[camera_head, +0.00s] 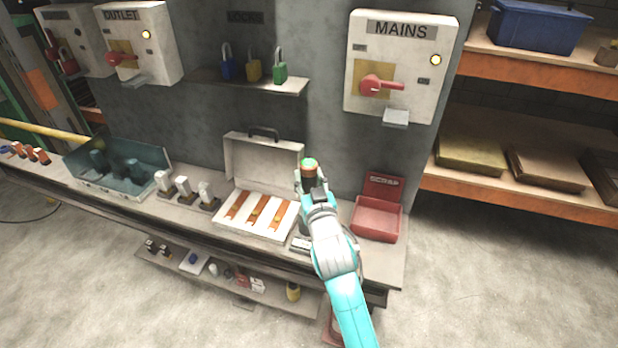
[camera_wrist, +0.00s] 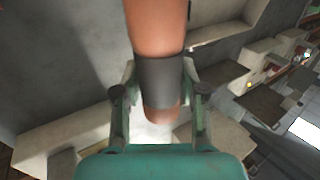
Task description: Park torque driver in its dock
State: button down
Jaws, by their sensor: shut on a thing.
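My gripper (camera_head: 308,190) is shut on an upright cylinder, which I take to be the torque driver (camera_head: 309,167). It has a dark body, an orange ring and a green top in the head view. In the wrist view it is an orange-brown shaft (camera_wrist: 157,28) with a grey band between the two fingers (camera_wrist: 160,97). It is held above the bench, in front of the grey panel. A small grey block (camera_head: 300,243) shows beside my arm on the bench, partly hidden. I cannot tell whether it is the dock.
An open white case (camera_head: 228,227) with several orange-brown bars stands left of my arm. A red scrap bin (camera_head: 377,222) stands right. Further left are white-topped handles (camera_head: 183,188) and a teal case (camera_head: 90,183). The mains box (camera_head: 400,65) hangs above right.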

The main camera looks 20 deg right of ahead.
jog(key=shift+f, duration=2.3)
dwell(2.6)
jog(key=c, duration=0.7)
grip_release()
jog(key=shift+c, duration=0.2)
jog(key=shift+o, duration=0.9)
jog(key=shift+f, duration=0.1)
jog(key=shift+s, duration=0.15)
jog(key=s+a, duration=0.1)
jog(key=s, duration=1)
jog(key=shift+s+a, duration=0.15)
jog(key=shift+s, duration=0.2)
